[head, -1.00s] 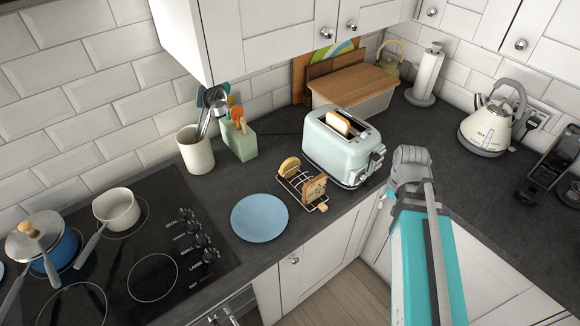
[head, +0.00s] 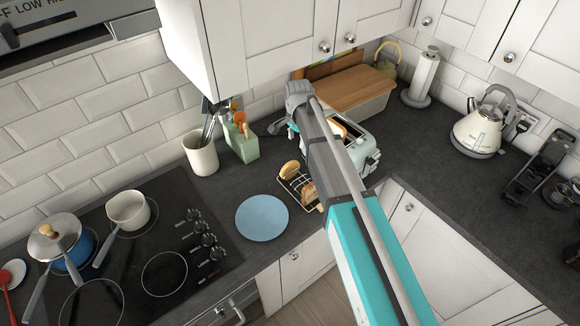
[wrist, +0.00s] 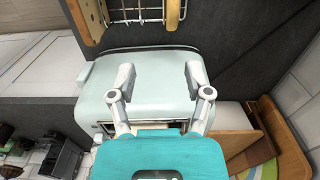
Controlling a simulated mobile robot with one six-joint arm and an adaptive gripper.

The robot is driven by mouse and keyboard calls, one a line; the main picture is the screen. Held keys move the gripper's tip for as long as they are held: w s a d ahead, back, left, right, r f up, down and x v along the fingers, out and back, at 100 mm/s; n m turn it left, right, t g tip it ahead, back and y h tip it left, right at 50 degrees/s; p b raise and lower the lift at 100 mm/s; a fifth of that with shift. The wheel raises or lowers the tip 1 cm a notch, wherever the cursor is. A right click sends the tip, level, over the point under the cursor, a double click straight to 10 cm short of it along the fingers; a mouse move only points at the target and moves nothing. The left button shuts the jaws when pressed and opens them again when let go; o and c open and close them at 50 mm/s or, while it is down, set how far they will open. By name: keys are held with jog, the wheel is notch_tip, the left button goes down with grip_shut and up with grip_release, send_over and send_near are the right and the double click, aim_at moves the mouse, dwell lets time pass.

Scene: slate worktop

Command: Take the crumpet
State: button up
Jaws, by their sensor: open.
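A round, golden crumpet (head: 289,169) stands at the back left of the wire toast rack (head: 288,183). A slice of toast (head: 309,193) stands in the same rack, partly covered by my arm. In the wrist view, the crumpet (wrist: 173,14) shows edge-on at the top, in the rack (wrist: 128,17). My gripper (wrist: 159,78) is open and empty, its two fingers spread over the pale green toaster (wrist: 145,62), apart from the crumpet. In the head view my arm hides most of the toaster (head: 366,140) and my fingers.
A bread slice (head: 341,127) sits in the toaster. A blue plate (head: 262,218) lies left of the rack. A wooden-lidded bread bin (head: 350,88) is behind the toaster. Wall cabinets (head: 270,35) overhang the back.

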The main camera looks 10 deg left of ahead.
aim_at(291, 162)
jog(key=shift+w+a+r, duration=0.1)
jog(key=shift+a+r, duration=0.05)
jog(key=shift+a, duration=0.4)
jog(key=shift+w+a+r, duration=0.1)
jog(key=shift+a, duration=0.45)
jog(key=shift+f, duration=0.1)
notch_tip(291, 162, down, 8)
jog(key=b, duration=0.8)
jog(key=shift+f, duration=0.2)
jog(key=shift+f+b, duration=0.15)
jog(key=shift+b, duration=0.25)
jog(key=shift+w+f+b, duration=0.1)
jog(key=shift+f+b, duration=2.35)
grip_shut()
